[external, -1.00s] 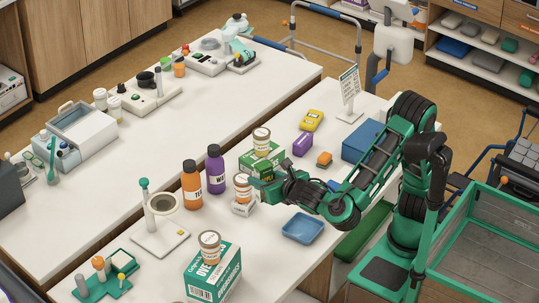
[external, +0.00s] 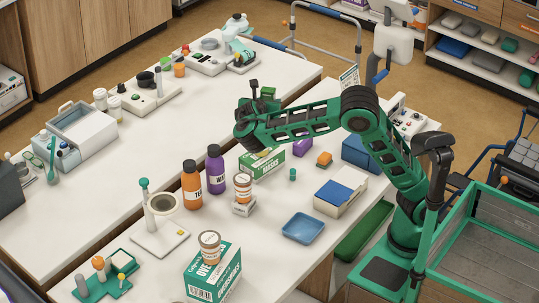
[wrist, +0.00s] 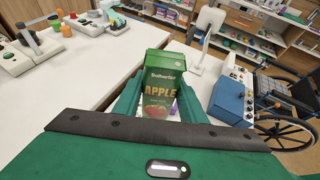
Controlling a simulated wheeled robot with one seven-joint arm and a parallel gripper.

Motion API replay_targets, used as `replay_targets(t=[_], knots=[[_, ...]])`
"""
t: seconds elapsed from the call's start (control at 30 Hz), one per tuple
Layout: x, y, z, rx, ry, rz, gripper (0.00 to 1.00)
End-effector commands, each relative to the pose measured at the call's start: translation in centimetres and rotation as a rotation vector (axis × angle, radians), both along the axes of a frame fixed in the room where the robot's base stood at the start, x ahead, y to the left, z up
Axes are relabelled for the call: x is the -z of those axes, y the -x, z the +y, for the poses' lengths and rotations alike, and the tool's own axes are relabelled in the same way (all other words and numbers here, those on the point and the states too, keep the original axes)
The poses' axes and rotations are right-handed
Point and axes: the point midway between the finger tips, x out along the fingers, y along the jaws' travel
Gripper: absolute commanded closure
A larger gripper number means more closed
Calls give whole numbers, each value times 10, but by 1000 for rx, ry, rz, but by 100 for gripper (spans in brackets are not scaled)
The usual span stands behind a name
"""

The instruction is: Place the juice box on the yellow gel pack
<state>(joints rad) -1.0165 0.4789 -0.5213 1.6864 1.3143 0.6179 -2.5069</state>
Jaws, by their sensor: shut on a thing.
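The juice box (wrist: 161,85) is a green carton printed with "APPLE" and stands between my gripper's fingers in the wrist view. In the external view the juice box (external: 268,92) shows as a small green block at the end of my arm. My gripper (external: 256,100) is shut on it and holds it raised above the bench, near the gap between the two tables. The yellow gel pack is not visible now. My arm covers its area in the external view, and it does not show in the wrist view.
A masks box (external: 262,163), purple bottle (external: 215,170) and orange bottle (external: 191,185) stand left. A blue tray (external: 303,228) lies in front.

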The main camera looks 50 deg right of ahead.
Motion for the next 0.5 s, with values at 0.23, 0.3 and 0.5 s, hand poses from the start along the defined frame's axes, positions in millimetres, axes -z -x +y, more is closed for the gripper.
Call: replay_targets(t=[0.23, 0.3, 0.5], knots=[[-5, -17, -116, 210, 12, -9, 90], [-7, -18, -143, 255, 15, -10, 90], [-10, -16, -198, 350, 22, -14, 90]])
